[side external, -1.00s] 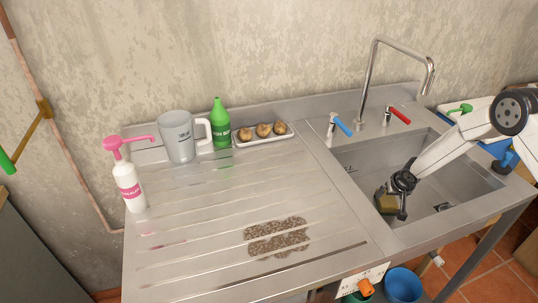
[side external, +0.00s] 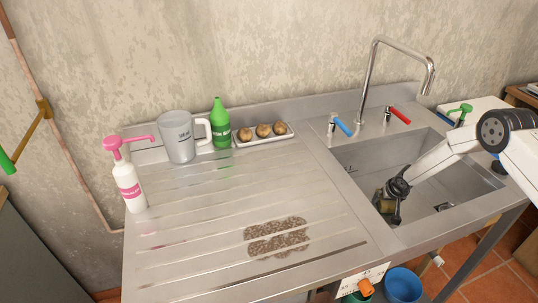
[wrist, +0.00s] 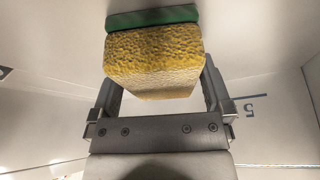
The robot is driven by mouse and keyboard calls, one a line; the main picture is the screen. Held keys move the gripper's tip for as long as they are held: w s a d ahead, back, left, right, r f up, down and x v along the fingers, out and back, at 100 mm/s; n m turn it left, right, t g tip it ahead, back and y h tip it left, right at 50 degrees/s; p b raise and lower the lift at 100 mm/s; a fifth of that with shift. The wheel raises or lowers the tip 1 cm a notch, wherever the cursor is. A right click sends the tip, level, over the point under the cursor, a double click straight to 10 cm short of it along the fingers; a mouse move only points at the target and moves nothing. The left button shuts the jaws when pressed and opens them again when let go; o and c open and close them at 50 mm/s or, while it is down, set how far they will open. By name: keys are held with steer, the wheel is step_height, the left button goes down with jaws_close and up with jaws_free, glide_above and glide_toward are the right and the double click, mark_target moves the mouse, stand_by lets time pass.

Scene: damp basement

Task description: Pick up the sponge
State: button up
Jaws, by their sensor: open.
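The sponge, yellow with a green layer, is in the sink (side external: 350,155). In the wrist view the sponge (wrist: 153,58) sits between my two fingers, with its green layer at the top. My gripper (wrist: 160,88) is open, with a finger on each side of the sponge. In the side view my gripper (side external: 393,212) reaches down into the sink and hides most of the sponge (side external: 380,204). I cannot tell whether either finger touches it.
A tap (side external: 370,75) with a blue lever (side external: 342,126) and a red lever (side external: 400,115) stands behind the sink. On the drainer are a pump bottle (side external: 130,185), a jug (side external: 178,138), a green bottle (side external: 221,128) and a tray (side external: 262,142).

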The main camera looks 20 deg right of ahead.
steer(key=c, duration=1.3)
steer(key=shift+r, duration=0.1)
steer(key=shift+r, duration=4.95)
